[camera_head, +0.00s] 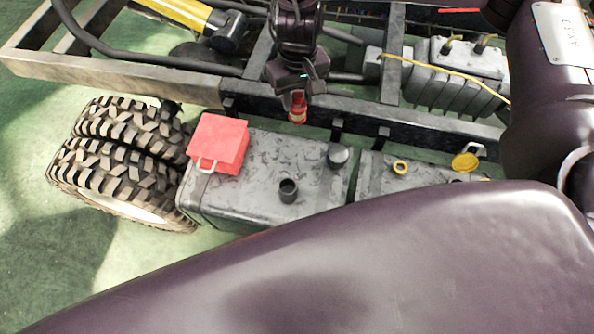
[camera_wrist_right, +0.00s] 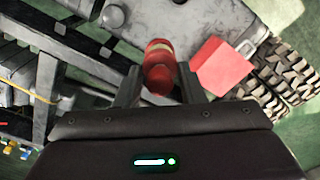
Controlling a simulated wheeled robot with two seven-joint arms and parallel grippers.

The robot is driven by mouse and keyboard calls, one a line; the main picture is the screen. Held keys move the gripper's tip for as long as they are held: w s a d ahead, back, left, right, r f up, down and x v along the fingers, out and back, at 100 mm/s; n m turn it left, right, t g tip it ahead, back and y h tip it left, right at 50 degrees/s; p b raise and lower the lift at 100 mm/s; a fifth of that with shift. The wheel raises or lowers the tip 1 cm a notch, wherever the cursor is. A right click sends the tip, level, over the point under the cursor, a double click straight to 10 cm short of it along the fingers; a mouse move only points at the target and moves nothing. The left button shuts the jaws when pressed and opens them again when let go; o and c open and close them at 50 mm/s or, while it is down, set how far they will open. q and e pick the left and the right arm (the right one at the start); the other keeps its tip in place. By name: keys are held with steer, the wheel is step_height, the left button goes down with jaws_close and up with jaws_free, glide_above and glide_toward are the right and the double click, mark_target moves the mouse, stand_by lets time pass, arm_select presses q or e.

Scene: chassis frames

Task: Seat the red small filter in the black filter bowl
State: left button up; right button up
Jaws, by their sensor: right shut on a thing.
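The red small filter (camera_head: 298,108) hangs below my right gripper (camera_head: 296,92), which is shut on it. In the right wrist view the filter (camera_wrist_right: 159,64) sits between the two fingers (camera_wrist_right: 158,88), with a paler band near its far end. It is in the air, apart from the tank top. An open black cup-like part (camera_head: 288,190) stands on the grey tank, lower in the head view. A dark round part (camera_head: 338,155) is at the tank's right end. I cannot tell for sure which is the black filter bowl. My left gripper is not in view.
A red box with a handle (camera_head: 217,143) sits on the left end of the grey tank (camera_head: 245,205). Chassis rails (camera_head: 130,72) and large tyres (camera_head: 115,165) are nearby.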

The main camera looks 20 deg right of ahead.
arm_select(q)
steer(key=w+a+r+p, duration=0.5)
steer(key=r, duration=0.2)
arm_select(e)
steer(key=s+a+f, duration=0.5)
steer(key=f, duration=0.3)
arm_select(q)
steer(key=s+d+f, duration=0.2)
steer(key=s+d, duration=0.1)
arm_select(e)
steer(key=f+b, duration=0.4)
steer(key=f, duration=0.3)
steer(key=f+b, duration=0.5)
steer(key=f, duration=0.2)
steer(key=f+b, duration=0.5)
steer(key=f, duration=0.2)
steer(key=shift+s+a, duration=0.2)
steer(key=shift+a, duration=0.15)
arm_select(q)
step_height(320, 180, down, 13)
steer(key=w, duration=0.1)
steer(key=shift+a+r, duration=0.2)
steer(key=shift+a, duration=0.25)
arm_select(e)
steer(key=shift+r, duration=0.15)
steer(key=o, duration=1)
